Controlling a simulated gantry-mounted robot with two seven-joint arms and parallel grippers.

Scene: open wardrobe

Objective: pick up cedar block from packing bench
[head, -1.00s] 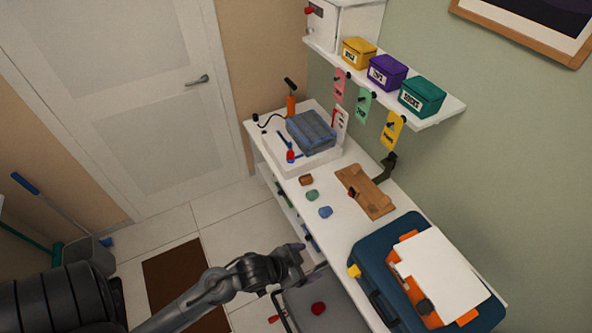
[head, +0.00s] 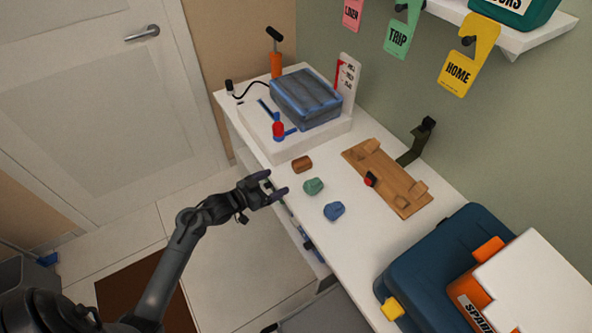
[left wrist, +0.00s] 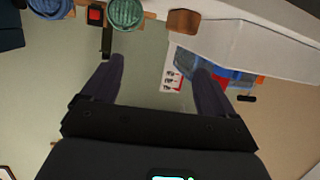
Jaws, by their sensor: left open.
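The cedar block, a small brown block (head: 302,164), lies on the white packing bench (head: 318,232) near its front edge, just in front of the white box. It also shows at the top of the left wrist view (left wrist: 184,21). My left gripper (head: 277,182) is open and empty. In the head view it is at the bench's front edge, to the left of and slightly below the cedar block, apart from it. In the left wrist view the block lies beyond the fingertips, between them. My right gripper is not in view.
A green lump (head: 313,186) and a blue lump (head: 334,211) lie beside the cedar block. A wooden jig (head: 405,187) stands behind them. A blue case (head: 432,262) fills the bench's near end. A white box (head: 312,138) bears a blue packed bundle (head: 307,98).

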